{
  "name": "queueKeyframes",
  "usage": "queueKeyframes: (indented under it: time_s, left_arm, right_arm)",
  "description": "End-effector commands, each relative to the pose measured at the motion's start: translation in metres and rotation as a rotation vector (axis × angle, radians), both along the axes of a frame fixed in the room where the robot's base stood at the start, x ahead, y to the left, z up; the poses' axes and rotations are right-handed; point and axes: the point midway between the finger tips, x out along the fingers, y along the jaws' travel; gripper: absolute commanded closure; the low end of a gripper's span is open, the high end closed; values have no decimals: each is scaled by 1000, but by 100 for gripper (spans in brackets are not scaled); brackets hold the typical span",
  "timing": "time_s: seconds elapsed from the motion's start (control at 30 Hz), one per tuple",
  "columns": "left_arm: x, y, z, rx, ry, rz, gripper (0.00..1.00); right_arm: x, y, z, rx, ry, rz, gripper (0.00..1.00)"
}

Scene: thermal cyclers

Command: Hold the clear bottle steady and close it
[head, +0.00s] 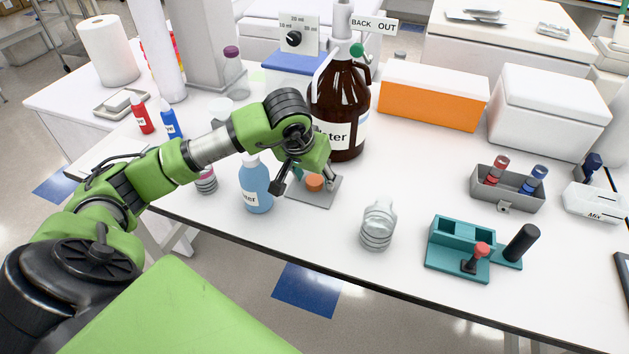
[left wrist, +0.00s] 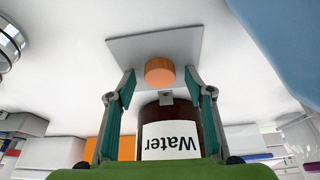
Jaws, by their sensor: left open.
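The clear bottle (head: 378,225) stands upright on the white table, with ribbed sides and no cap seen on its neck. Part of it shows at the left edge of the left wrist view (left wrist: 8,45). An orange cap (head: 314,182) rests on a grey square plate (head: 325,196) to the left of the bottle; it also shows in the left wrist view (left wrist: 160,71). My left gripper (head: 304,173) is open and empty close to the cap. In the left wrist view its fingertips (left wrist: 160,80) lie on either side of the cap, apart from it. My right gripper is out of view.
A blue squeeze bottle (head: 256,188) stands left of the plate. A big brown Water bottle (head: 345,100) stands behind it. A teal stand (head: 450,262) and a grey vial rack (head: 485,198) are at the right. The table around the clear bottle is free.

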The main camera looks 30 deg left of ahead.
Motion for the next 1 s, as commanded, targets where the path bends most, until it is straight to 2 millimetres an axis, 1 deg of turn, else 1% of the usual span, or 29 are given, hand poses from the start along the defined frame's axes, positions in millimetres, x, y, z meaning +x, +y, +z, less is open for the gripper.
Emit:
queueKeyframes:
  time_s: [0.13, 0.2, 0.27, 0.6, 0.77, 0.87, 1.0]
  left_arm:
    - [0, 0, 0, 0, 0, 0, 52]
    - [0, 0, 0, 0, 0, 0, 68]
    - [0, 0, 0, 0, 0, 0, 80]
    - [0, 0, 1, 0, 0, 0, 80]
    - [1, 0, 5, 1, -2, 0, 80]
    - [1, 0, 11, 2, -4, 0, 80]
    - [2, 1, 28, 2, -7, 1, 80]
  right_arm:
    - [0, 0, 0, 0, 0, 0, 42]
    - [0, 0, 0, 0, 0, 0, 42]
    - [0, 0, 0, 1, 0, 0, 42]
    - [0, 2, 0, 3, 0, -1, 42]
    - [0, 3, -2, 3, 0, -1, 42]
    - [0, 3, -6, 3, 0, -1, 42]
    - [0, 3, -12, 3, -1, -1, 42]
